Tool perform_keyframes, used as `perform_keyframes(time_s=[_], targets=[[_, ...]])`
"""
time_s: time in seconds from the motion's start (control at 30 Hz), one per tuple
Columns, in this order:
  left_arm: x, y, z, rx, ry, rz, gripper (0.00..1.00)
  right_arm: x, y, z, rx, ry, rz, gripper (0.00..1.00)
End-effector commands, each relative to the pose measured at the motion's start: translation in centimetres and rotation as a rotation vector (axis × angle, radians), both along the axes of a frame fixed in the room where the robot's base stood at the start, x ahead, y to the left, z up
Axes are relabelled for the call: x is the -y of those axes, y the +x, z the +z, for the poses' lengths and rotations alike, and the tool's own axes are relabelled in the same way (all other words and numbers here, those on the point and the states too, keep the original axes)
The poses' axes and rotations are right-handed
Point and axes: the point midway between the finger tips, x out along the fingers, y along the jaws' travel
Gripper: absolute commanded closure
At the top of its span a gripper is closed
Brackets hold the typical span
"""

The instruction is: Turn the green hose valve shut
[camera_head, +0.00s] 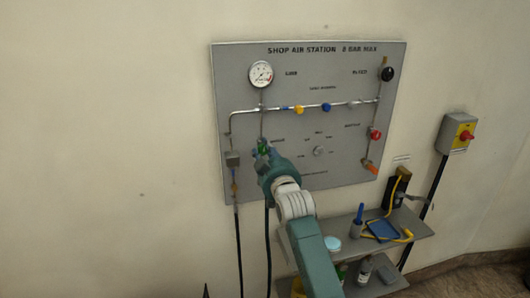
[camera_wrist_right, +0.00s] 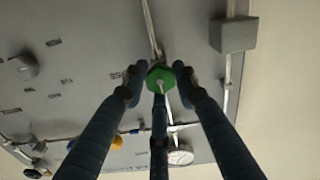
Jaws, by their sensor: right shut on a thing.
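The green hose valve (camera_head: 263,145) is a small green knob on the lower left of the grey air station panel (camera_head: 340,75). In the wrist view the green valve (camera_wrist_right: 160,79) shows as a round green knob between my fingertips. My right gripper (camera_head: 263,153) is at the panel, shut on the green valve, and hides part of it in the head view. In the wrist view the fingers of my right gripper (camera_wrist_right: 159,78) surround the knob from the sides and below. My left gripper is not in view.
A pressure gauge (camera_head: 261,74) and a pipe with a yellow knob (camera_head: 299,110) and a blue knob (camera_head: 326,107) sit above. A red knob (camera_head: 375,134) is at the panel's right. A shelf (camera_head: 408,226) with tools stands lower right. The wall left of the panel is clear.

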Motion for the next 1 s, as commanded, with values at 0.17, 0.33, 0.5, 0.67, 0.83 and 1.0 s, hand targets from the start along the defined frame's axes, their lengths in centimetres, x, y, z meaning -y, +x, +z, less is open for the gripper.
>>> perform_keyframes(time_s=[0.17, 0.33, 0.5, 0.67, 0.83, 1.0], targets=[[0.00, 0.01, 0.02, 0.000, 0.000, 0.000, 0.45, -0.26, -0.05, 0.56, 0.001, 0.042, 0.004, 0.98], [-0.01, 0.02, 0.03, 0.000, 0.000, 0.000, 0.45, -0.23, -0.04, 0.70, 0.001, 0.052, 0.003, 0.98], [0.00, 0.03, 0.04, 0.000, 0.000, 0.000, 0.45, -0.21, -0.03, 0.84, 0.004, 0.052, 0.003, 0.98], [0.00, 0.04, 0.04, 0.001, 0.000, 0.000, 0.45, -0.19, -0.02, 0.95, 0.006, 0.052, 0.003, 0.64], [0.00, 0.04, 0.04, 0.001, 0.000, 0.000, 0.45, -0.10, -0.01, 0.70, 0.002, 0.050, 0.002, 0.53], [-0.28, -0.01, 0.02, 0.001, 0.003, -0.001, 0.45, 0.00, -0.04, 0.49, -0.002, 0.048, 0.000, 0.53]])
